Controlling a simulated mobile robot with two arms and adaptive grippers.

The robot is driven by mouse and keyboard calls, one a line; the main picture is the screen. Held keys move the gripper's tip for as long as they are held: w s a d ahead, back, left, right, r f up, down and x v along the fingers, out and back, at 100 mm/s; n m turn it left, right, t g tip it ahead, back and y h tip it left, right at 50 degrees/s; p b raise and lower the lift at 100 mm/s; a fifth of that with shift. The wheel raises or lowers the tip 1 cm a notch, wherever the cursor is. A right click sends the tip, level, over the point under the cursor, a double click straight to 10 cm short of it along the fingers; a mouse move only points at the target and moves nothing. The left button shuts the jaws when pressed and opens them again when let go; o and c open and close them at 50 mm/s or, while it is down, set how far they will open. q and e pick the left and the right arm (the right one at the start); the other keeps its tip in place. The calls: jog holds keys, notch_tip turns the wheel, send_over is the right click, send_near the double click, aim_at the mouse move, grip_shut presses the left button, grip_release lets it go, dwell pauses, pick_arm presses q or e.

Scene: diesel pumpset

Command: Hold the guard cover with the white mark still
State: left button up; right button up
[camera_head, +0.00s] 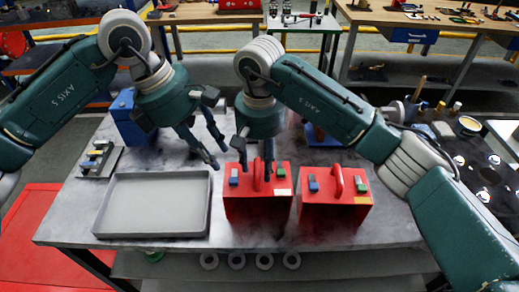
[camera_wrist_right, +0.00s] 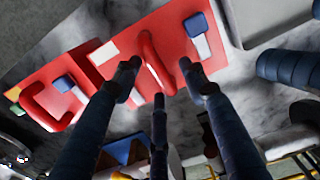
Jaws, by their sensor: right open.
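The guard cover with the white mark (camera_head: 257,207) is a red box on the grey workbench, with a raised handle (camera_head: 256,177), toggle clamps with blue and green tops, and a white label (camera_head: 283,192). This cover also shows in the right wrist view (camera_wrist_right: 169,43). My right gripper (camera_head: 256,163) is open just over the cover; its fingertips (camera_wrist_right: 157,78) are spread around the handle's end. I cannot tell if they touch. My left gripper (camera_head: 217,152) is open and empty, above the bench left of the cover.
A second red cover (camera_head: 335,213) with a yellow mark stands close on the right. An empty grey tray (camera_head: 152,232) lies on the left. Tools and a round-holed part fill the right side.

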jog(key=shift+f, duration=0.45)
jog(key=shift+c, duration=1.1)
jog(key=shift+c, duration=0.3)
grip_shut()
